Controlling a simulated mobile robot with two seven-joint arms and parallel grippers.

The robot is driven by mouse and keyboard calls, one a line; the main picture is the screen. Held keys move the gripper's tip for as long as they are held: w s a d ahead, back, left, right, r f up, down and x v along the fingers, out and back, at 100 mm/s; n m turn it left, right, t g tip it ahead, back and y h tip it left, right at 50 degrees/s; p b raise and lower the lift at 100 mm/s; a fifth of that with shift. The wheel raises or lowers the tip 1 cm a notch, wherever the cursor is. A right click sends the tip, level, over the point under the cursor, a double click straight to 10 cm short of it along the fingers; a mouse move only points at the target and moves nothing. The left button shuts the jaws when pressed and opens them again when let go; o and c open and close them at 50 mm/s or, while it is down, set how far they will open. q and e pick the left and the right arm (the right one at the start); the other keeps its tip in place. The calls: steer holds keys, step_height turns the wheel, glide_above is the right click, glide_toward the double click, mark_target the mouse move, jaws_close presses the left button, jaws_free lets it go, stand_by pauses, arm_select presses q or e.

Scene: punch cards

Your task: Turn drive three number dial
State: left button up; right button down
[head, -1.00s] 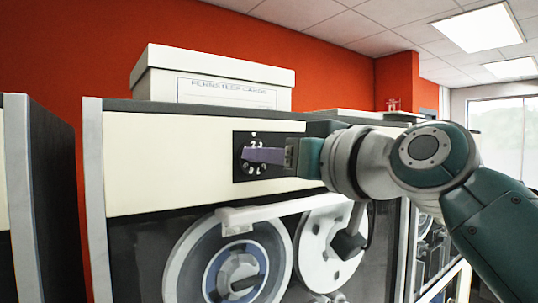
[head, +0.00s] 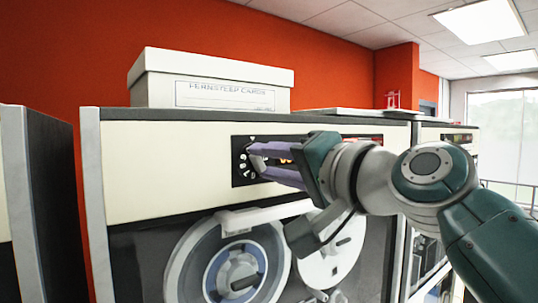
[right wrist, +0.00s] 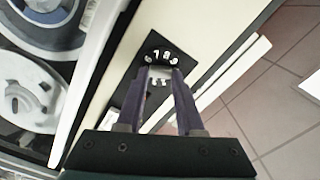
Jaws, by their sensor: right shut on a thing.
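The number dial (head: 244,163) is on a black panel on the cream upper front of a tape drive (head: 165,165). White digits ring it. My right gripper (head: 258,160) reaches it from the right, and its two purple fingers are shut on the dial's knob. In the right wrist view, the right gripper's fingers (right wrist: 161,80) stand on either side of the pale knob (right wrist: 160,74), with several digits showing beyond it. The fingers hide part of the dial in the head view. My left gripper is not in view.
A white lidded card box (head: 212,78) stands on top of the drive. Tape reels (head: 235,270) and a white bar lie below the dial. Another cabinet (head: 38,200) stands at the left. A red wall is behind.

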steer(key=m+p, duration=0.1)
steer(key=m, duration=0.3)
steer(key=shift+m+p, duration=0.35)
steer(key=shift+m, duration=0.45)
steer(key=shift+f, duration=0.1)
steer(key=c, duration=0.5)
jaws_free()
steer(key=shift+c, duration=0.2)
steer(key=b+v, duration=0.4)
steer(key=v, duration=0.6)
